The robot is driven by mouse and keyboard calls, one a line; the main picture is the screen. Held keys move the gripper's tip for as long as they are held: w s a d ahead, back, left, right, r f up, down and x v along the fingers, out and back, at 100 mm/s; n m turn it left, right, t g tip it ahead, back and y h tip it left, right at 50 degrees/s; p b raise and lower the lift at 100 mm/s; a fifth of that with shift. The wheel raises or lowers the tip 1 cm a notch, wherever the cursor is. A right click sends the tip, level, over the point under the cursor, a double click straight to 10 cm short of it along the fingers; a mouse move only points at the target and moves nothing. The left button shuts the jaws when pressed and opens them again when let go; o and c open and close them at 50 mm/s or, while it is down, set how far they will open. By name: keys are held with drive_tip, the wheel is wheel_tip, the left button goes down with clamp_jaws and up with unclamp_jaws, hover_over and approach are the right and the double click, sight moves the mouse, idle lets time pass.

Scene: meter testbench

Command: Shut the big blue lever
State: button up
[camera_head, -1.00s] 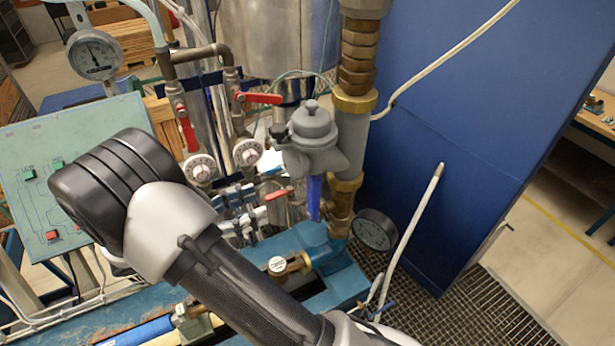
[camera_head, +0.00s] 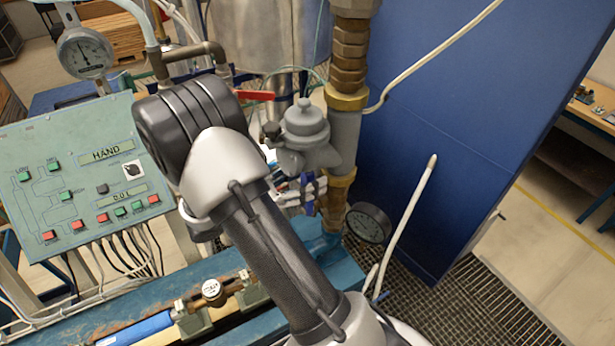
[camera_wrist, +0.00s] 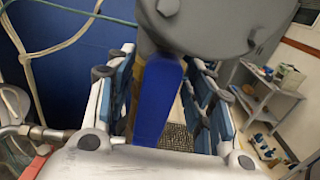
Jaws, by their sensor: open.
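The big blue lever (camera_wrist: 158,100) hangs below a grey valve body (camera_wrist: 205,25) in the wrist view, seen as a broad blue bar. My gripper (camera_wrist: 158,78) is open, with one white-and-blue finger on each side of the lever. The lever lies between the fingers, and gaps seem to show on both sides. In the head view the grey valve body (camera_head: 305,132) is on the vertical pipe. Small parts of my gripper (camera_head: 300,190) show just below it, and the lever is mostly hidden there.
A green control panel (camera_head: 75,175) stands at the left. A red-handled valve (camera_head: 255,95) is left of the pipe. A round gauge (camera_head: 368,223) and a white hose (camera_head: 410,220) are to the right, before a blue cabinet (camera_head: 470,120). A blue bench (camera_head: 140,300) runs below.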

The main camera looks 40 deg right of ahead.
drive_tip(key=shift+c, duration=0.5)
clamp_jaws()
